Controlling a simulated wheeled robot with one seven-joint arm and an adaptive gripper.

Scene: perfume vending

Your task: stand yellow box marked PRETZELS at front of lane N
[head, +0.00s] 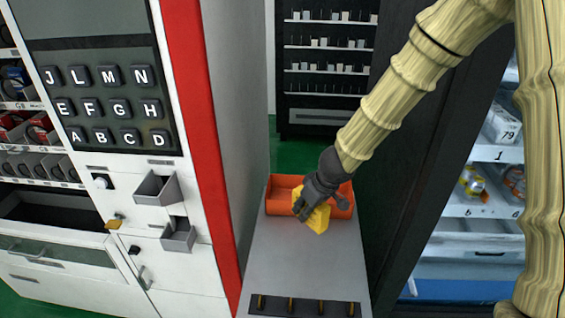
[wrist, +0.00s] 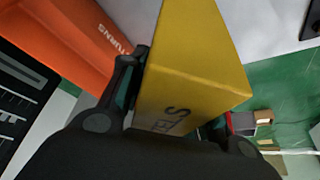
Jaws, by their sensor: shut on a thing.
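The yellow box (head: 317,219) is in my gripper (head: 312,200), over the grey counter beside an orange bin. In the wrist view the yellow box (wrist: 195,60) stands large between the two dark fingers of my gripper (wrist: 180,112), with part of its dark lettering showing near the fingers. My gripper is shut on it. The vending machine's keypad (head: 100,105) at left carries letter keys, including one marked N (head: 141,76). I cannot make out a lane marked N on the shelves in view.
The orange bin (head: 283,206) sits on the grey counter (head: 290,262), close to my gripper. A dark strip with several small pegs (head: 305,305) lies at the counter's near end. Stocked shelves (head: 485,153) with numbered lanes are at right. Dark shelving (head: 325,87) stands behind.

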